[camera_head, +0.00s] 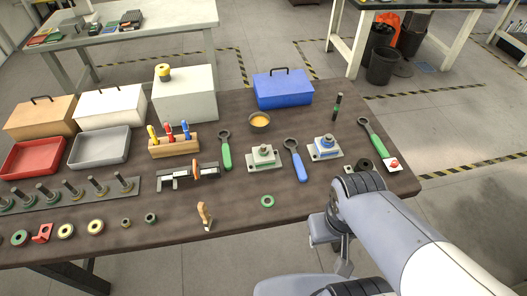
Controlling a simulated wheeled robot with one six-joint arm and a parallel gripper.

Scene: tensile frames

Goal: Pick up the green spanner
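Two spanners with green handles lie on the dark brown workbench (240,205). One green spanner (225,151) lies left of centre, its dark ring end towards the back and its green handle towards the front. The other green spanner (372,138) lies near the right edge, its ring end also towards the back. A blue-handled spanner (295,161) lies between them. My arm enters at the lower right and covers part of the bench's front right edge. My gripper does not show.
Fixtures with metal bases (263,157) (325,147) stand beside the blue spanner. A caliper-like tool (188,177) and a screwdriver rack (174,147) are left of the left green spanner. A blue toolbox (283,90) stands behind.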

